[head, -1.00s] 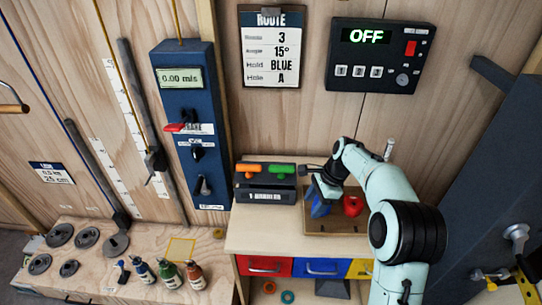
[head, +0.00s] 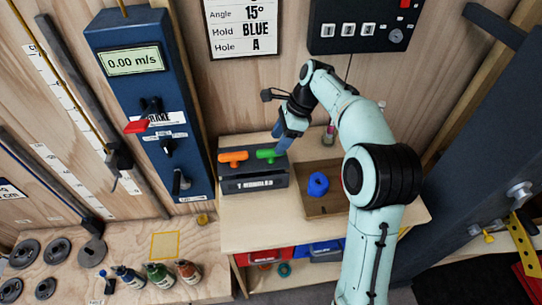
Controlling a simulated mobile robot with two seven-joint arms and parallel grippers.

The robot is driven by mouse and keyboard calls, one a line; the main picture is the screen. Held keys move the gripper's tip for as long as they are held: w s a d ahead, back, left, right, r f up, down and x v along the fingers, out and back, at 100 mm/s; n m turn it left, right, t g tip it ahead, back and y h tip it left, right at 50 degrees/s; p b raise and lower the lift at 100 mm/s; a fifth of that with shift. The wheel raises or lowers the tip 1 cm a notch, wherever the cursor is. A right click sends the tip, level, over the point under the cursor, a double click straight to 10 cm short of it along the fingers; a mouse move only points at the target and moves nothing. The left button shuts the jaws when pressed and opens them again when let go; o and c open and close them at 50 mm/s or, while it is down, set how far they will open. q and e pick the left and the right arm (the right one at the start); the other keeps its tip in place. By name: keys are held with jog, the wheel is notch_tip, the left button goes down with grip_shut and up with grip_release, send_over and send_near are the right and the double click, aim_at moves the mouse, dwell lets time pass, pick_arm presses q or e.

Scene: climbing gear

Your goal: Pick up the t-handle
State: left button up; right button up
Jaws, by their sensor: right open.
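Two t-handles show in the head view, an orange one (head: 232,157) and a green one (head: 268,155). They lie side by side on top of a black holder box (head: 252,184) with a "T-HANDLES" label on its front. My right gripper (head: 280,143) is open, its blue fingers pointing down just above and right of the green t-handle. I cannot tell whether the fingers touch it. My left gripper is out of view.
A wooden tray (head: 311,208) with a blue hold (head: 318,185) stands right of the box, partly behind my right arm. A blue panel (head: 154,112) with levers stands at the left. Small bottles (head: 160,274) and weight discs are at the lower left.

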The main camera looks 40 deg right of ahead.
aim_at(271, 150)
jog(key=shift+w+a+f, duration=0.25)
jog(key=shift+f, duration=0.3)
jog(key=x, duration=0.4)
jog(key=shift+w+a+f+b, duration=0.1)
jog(key=shift+a+f+b, duration=0.15)
jog(key=shift+b, duration=0.15)
grip_shut()
jog(key=shift+d, duration=0.1)
jog(key=shift+r, duration=0.1)
